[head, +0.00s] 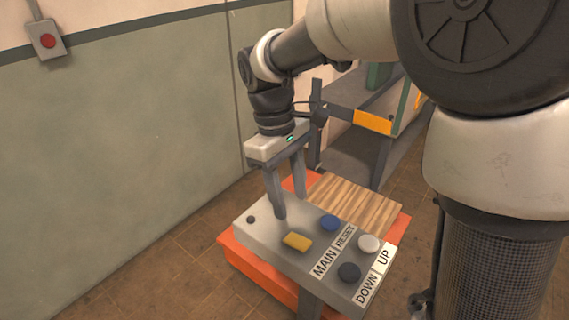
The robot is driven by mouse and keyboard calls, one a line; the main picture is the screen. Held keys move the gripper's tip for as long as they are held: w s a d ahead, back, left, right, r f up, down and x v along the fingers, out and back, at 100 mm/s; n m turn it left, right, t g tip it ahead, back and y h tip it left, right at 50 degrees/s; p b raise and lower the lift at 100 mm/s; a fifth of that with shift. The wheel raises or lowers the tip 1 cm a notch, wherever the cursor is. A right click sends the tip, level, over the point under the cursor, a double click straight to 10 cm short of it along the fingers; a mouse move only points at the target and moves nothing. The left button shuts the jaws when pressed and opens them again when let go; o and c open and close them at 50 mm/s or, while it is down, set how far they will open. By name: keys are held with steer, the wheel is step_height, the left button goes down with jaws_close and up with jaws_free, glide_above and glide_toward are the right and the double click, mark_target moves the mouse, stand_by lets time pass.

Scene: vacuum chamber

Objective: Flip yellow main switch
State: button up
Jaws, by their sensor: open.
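The yellow main switch (297,242) sits on the sloped grey control panel (265,238), beside the MAIN label (325,262). My gripper (291,206) points down above the far left part of the panel. Its two fingers are apart with nothing between them. The near fingertip is behind and slightly left of the yellow switch and looks close to the panel surface. I cannot tell whether it touches the panel.
A blue RESET button (330,223), a white UP button (368,243) and a dark DOWN button (348,272) share the panel. An orange base (245,258) and wooden slats (355,203) lie around it. A red button box (46,40) hangs on the wall.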

step_height(320, 180, up, 7)
steer(key=a, duration=0.1)
steer(key=shift+w, duration=0.4)
